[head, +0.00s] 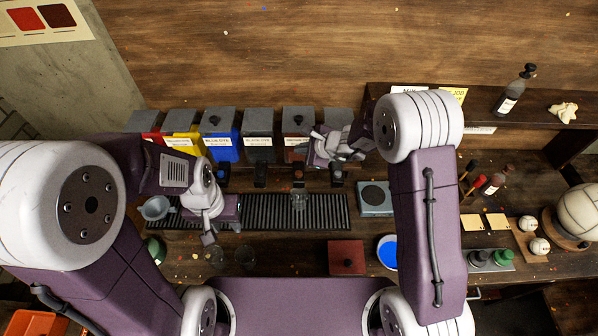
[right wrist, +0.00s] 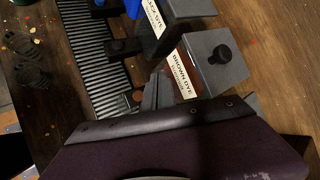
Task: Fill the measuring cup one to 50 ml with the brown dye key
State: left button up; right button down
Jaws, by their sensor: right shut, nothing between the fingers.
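The brown dye dispenser (head: 297,122) stands in the back row, and its label also shows in the right wrist view (right wrist: 184,77). Its key (head: 297,173) is a small dark block at its front. A clear measuring cup (head: 299,200) stands on the black ribbed rack (head: 265,210) below that dispenser; I cannot read its number. My right gripper (head: 321,156) is shut and empty beside the brown dispenser's front; contact with the key cannot be told.
Black dye (head: 258,124), blue dye (head: 218,122) and other dispensers flank the brown one. Two clear cups (head: 214,257) (head: 245,258) stand in front of the rack. A scale (head: 375,197), red box (head: 346,257) and blue bowl (head: 387,250) lie to the right.

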aim_at(301, 175)
jog(key=f+b, duration=0.1)
jog(key=f, duration=0.1)
jog(key=s+f+b, duration=0.1)
jog(key=f+b, duration=0.4)
jog(key=shift+w+f, duration=0.3)
jog(key=shift+f, duration=0.05)
jog(key=shift+f+b, duration=0.35)
jog(key=shift+b, duration=0.3)
jog(key=shift+s+r, duration=0.15)
dwell(0.9)
jog(key=shift+f+b, duration=0.5)
jog(key=shift+b, duration=0.2)
